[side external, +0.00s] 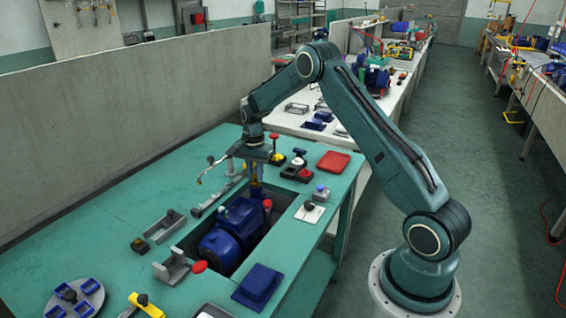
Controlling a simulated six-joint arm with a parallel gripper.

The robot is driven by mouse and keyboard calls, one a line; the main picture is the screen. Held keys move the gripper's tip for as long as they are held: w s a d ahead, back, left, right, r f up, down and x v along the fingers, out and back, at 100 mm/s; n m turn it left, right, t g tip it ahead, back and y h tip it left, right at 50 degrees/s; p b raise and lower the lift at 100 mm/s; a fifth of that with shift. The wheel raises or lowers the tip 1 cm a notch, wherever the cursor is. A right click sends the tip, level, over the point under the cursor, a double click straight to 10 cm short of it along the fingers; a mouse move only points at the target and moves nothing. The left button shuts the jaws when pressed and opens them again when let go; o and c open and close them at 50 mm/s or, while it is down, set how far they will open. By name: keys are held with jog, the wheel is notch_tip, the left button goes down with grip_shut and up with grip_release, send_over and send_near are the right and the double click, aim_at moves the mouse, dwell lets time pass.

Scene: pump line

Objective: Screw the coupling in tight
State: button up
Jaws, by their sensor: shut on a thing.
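A blue pump (228,228) sits in a rectangular recess in the green bench top. My gripper (256,180) points down at the far end of the pump. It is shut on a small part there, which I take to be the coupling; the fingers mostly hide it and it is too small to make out. I cannot tell how far the coupling sits in the pump or whether it is straight. A red knob (267,204) stands just right of the gripper, and a red handle (199,267) is at the pump's near end.
Grey brackets (165,226) and a grey clamp (172,268) stand left of the recess. A blue tray (258,284) lies in front, a red tray (333,161) behind right.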

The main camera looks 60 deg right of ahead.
jog(key=m, duration=0.4)
jog(key=shift+m, duration=0.4)
jog(key=shift+m, duration=0.5)
jog(key=m, duration=0.3)
jog(key=shift+m, duration=1.7)
jog(key=shift+f+m, duration=0.1)
jog(key=shift+m, duration=3.4)
